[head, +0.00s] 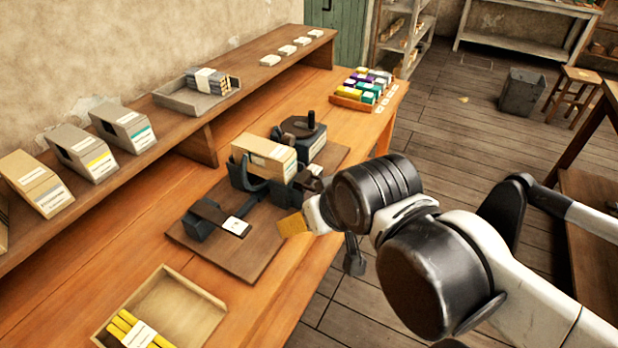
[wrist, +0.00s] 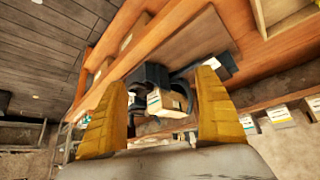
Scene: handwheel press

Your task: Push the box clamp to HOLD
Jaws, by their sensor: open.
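A tan cardboard box (head: 265,157) sits in a dark metal cradle (head: 246,184) on a wooden board (head: 240,258). Dark metal parts beside the box (head: 309,180) may belong to the box clamp; its setting and any HOLD mark cannot be read. My gripper (head: 293,224) is on the near right side of the box, apart from it, over the board's right edge. In the wrist view my gripper (wrist: 163,72) has its two yellow fingers wide apart and empty. The box (wrist: 168,103) shows between them, farther off, with dark fixture parts around it.
A dark handwheel (head: 300,126) with an upright knob stands behind the box. A dark block with a flat plate and white card (head: 236,226) lies front left. An open tray (head: 207,309) holds yellow sticks. A shelf (head: 160,150) with boxes runs along the wall.

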